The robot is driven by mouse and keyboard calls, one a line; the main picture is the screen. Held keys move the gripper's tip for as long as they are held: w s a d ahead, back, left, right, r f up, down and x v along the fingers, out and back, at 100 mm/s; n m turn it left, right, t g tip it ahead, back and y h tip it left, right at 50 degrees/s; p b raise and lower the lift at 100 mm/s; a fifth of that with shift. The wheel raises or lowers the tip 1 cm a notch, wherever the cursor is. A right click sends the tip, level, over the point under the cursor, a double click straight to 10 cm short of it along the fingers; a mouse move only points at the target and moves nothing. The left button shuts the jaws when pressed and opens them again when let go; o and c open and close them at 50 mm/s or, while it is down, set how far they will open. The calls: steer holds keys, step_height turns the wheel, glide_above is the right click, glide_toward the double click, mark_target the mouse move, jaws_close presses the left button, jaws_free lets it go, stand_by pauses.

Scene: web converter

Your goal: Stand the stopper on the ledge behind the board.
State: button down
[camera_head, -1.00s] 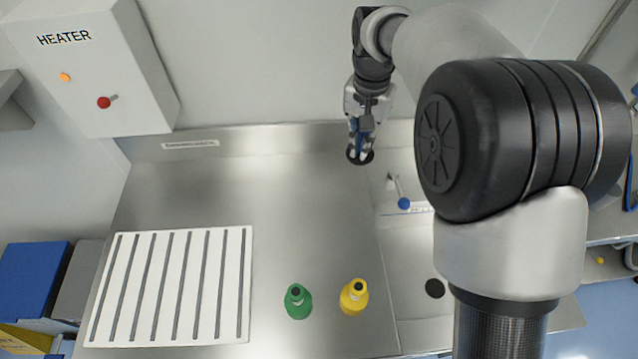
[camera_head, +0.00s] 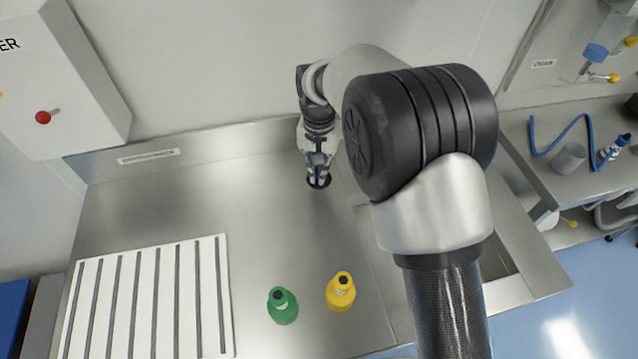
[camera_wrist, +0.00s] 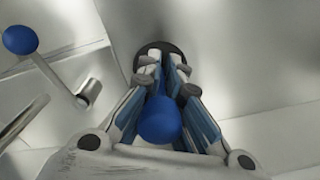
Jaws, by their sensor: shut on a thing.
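My gripper (camera_head: 318,172) is shut on the stopper, whose black disc (camera_head: 319,183) shows just below the fingertips. In the wrist view the black disc (camera_wrist: 158,52) lies beyond the fingertips (camera_wrist: 165,70), and a blue ball (camera_wrist: 160,121) sits between the fingers. The fingers hide the stopper's middle. It is over the back right of the steel worktop; I cannot tell its height. The white grooved board (camera_head: 225,290) lies at front left, well left of the gripper. The steel ledge (camera_head: 200,150) runs along the wall behind the board and carries a label.
A green bottle (camera_head: 283,308) and a yellow bottle (camera_head: 341,294) stand right of the board. A heater box (camera_head: 75,85) hangs at back left. A blue-knobbed lever (camera_wrist: 20,40) is beside the gripper. The sink is right, partly behind my arm. The worktop behind the board is clear.

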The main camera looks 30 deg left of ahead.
step_height(320, 180, down, 5)
steer(key=shift+f+b, duration=0.1)
steer(key=shift+b, duration=0.5)
steer(key=shift+f, duration=0.15)
steer(key=c, duration=1.8)
jaws_free()
step_height(320, 180, up, 12)
steer(key=p, duration=0.3)
steer(key=shift+r, duration=0.25)
